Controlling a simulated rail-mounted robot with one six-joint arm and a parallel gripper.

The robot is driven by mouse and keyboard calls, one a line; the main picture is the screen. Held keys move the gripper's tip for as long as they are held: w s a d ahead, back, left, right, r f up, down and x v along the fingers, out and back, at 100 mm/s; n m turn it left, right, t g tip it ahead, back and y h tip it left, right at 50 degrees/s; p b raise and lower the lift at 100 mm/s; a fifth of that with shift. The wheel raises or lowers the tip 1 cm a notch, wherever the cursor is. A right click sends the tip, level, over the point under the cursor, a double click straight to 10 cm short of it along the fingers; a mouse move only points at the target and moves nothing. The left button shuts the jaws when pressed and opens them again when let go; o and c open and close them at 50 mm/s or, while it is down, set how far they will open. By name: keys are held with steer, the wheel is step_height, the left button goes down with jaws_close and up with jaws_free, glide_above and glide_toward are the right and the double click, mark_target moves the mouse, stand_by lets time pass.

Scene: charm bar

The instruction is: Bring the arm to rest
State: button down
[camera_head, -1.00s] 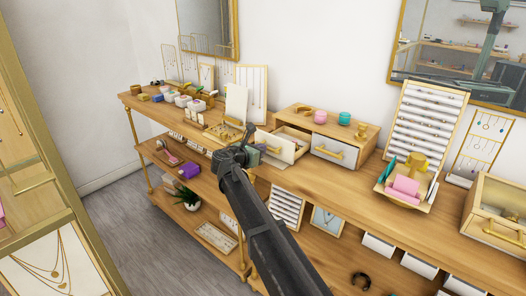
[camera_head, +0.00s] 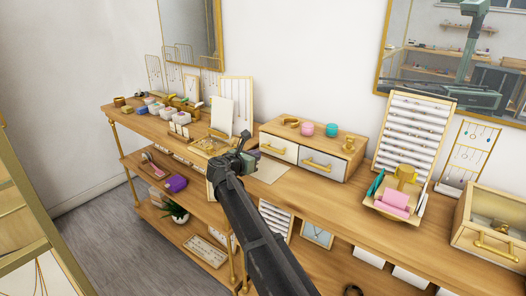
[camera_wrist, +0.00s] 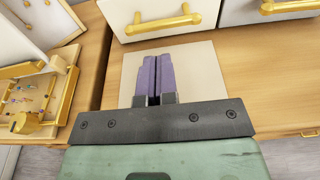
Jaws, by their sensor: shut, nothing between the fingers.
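My gripper (camera_head: 247,160) is at the end of my dark arm, over the front of the wooden counter. In the wrist view its two purple fingers (camera_wrist: 153,78) are together with nothing between them. They are over a cream mat (camera_wrist: 205,75), just in front of a wooden drawer box (camera_head: 350,147). I cannot tell the exact height of the fingers above the mat. The box has a white left drawer (camera_head: 279,147) and a grey right drawer (camera_head: 322,163), both shut, with gold handles.
A gold-edged tray (camera_head: 213,144) with small charms stands left of my gripper. A display with pink rolls (camera_head: 393,202) and a wooden case (camera_head: 500,215) stand to the right. Lower shelves hold a purple item (camera_head: 176,183) and a plant. The counter before the right drawer is largely clear.

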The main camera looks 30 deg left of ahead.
steer(key=p+v, duration=0.1)
steer(key=v, duration=0.6)
steer(key=s+d+f+m+g, duration=0.3)
steer(key=d+f+m, duration=0.1)
steer(key=m, duration=0.3)
steer(key=s+d+f+m+g, duration=0.1)
steer(key=d+f+m+g, duration=0.15)
steer(key=d+m, duration=0.4)
steer(key=s+d+f+m+g+h, duration=0.1)
steer(key=d+f+m+g, duration=0.15)
steer(key=d, duration=0.75)
steer(key=s+d+f+m+g, duration=0.25)
steer(key=d+m, duration=0.25)
steer(key=d, duration=0.3)
steer(key=s+d+m+g+y, duration=0.1)
steer(key=s+d+m, duration=0.2)
steer(key=d, duration=0.7)
steer(key=s+d+m+g+y+p, duration=0.1)
steer(key=d+m, duration=0.4)
steer(key=d, duration=0.6)
steer(key=s+d+m+g+y, duration=0.1)
steer(key=s+d+m+g, duration=0.2)
steer(key=d, duration=0.8)
steer(key=shift+s+d+f+m+p, duration=0.2)
steer(key=shift+s+f+m+p, duration=0.1)
steer(key=shift+s+m, duration=0.7)
